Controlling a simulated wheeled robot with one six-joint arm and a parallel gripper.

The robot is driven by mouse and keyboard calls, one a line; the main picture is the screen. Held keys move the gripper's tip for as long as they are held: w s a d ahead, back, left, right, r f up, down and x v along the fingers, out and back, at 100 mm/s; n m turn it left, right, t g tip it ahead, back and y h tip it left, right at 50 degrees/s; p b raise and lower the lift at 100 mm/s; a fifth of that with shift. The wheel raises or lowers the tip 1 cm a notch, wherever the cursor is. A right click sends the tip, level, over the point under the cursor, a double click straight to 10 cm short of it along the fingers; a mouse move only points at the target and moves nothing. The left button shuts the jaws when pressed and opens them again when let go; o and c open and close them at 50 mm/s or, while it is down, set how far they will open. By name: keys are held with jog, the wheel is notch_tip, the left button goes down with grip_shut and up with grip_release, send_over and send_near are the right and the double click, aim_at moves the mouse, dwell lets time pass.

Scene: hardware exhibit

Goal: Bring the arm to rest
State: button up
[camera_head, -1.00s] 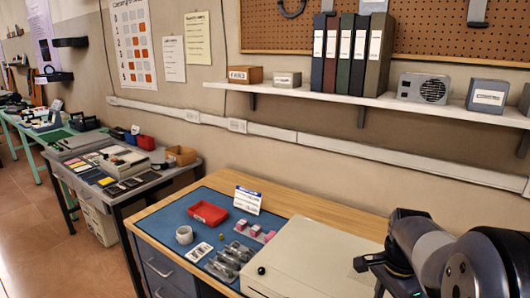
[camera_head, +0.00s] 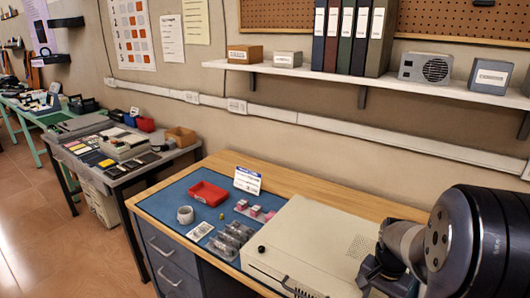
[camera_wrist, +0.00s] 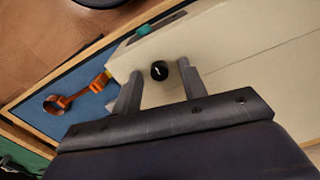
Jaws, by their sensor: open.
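My gripper (camera_wrist: 160,68) is open in the wrist view, its two fingers spread apart with nothing held between them. Beyond the fingers is the beige metal box (camera_wrist: 240,70) with a round black knob (camera_wrist: 159,70), which shows in the gap. I cannot tell how far the fingertips are from the box. In the head view my arm is at the lower right, in front of the box (camera_head: 310,240). The fingers are largely hidden there.
The box stands on a wooden workbench (camera_head: 330,185) with a blue mat (camera_head: 160,201). A red tray (camera_head: 208,194), a tape roll (camera_head: 185,215) and a label card (camera_head: 247,180) are on the mat. A shelf (camera_head: 310,74) with binders hangs behind. Tiled floor (camera_head: 50,235) is open at left.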

jog(key=n, duration=0.4)
jog(key=shift+n, duration=0.4)
jog(key=n, duration=0.4)
jog(key=shift+a+n, duration=0.1)
jog(key=shift+n, duration=0.2)
jog(key=n, duration=0.4)
jog(key=shift+n, duration=0.4)
jog(key=shift+n+b, duration=0.35)
jog(key=shift+n, duration=1.75)
jog(key=shift+r, duration=0.1)
